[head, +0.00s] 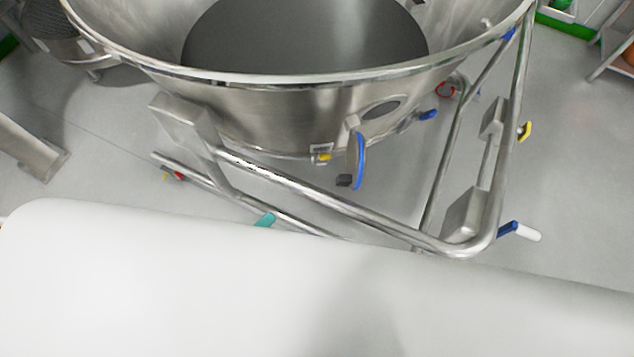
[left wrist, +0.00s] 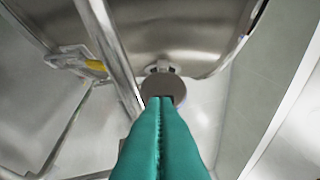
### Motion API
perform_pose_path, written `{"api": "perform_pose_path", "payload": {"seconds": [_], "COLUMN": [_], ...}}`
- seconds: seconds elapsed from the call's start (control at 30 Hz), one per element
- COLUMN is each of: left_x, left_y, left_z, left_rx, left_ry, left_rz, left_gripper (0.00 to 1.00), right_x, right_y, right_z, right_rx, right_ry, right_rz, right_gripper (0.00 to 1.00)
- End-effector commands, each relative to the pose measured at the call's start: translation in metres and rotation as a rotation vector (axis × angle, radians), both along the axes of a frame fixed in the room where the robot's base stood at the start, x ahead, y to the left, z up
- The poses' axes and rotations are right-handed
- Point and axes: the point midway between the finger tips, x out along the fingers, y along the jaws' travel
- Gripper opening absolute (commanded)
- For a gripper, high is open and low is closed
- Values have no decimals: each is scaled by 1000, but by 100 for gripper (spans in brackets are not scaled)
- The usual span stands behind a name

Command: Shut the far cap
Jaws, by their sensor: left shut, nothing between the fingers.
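A large steel bowl (head: 265,112) on a tubular frame fills the upper head view. A round cap (head: 360,160) with a blue rim stands out from its near side, seen almost edge-on, so it looks swung open. An oval grey port (head: 380,107) is in the wall just above right of it. My left gripper (head: 265,220) shows only as a teal tip by the lower frame tube, the rest hidden. In the left wrist view its teal fingers (left wrist: 160,105) are together and empty, overlapping a round grey disc (left wrist: 163,86); contact cannot be told. My right gripper is not in view.
The steel frame tubes (head: 330,205) run between the near foreground and the bowl. A lever with a white end (head: 527,234) sticks out from the frame corner at right. A yellow-marked part (left wrist: 95,65) is left in the wrist view. Grey floor is clear at right.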

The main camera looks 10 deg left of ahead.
Motion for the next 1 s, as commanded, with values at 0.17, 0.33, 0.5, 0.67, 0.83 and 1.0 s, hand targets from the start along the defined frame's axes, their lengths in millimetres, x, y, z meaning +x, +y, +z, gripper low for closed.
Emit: {"api": "perform_pose_path", "payload": {"seconds": [0.17, 0.33, 0.5, 0.67, 0.83, 1.0], "left_x": [10, 36, 67, 83, 86, 87], "left_y": [-9, -27, -49, -71, -91, -98], "left_z": [9, 14, 18, 17, 15, 13], "left_rx": [-30, -29, -27, -27, -24, -23], "left_ry": [-6, -8, -8, -3, -4, -3], "left_rz": [-4, -2, -3, -3, -3, -4], "left_gripper": [0, 0, 0, 0, 0, 0], "right_x": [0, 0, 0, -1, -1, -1], "right_y": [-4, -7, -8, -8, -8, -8], "right_z": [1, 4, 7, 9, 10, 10], "right_rx": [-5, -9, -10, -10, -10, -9], "right_ry": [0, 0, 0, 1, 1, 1], "right_rz": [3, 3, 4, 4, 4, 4], "right_gripper": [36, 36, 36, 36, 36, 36]}}
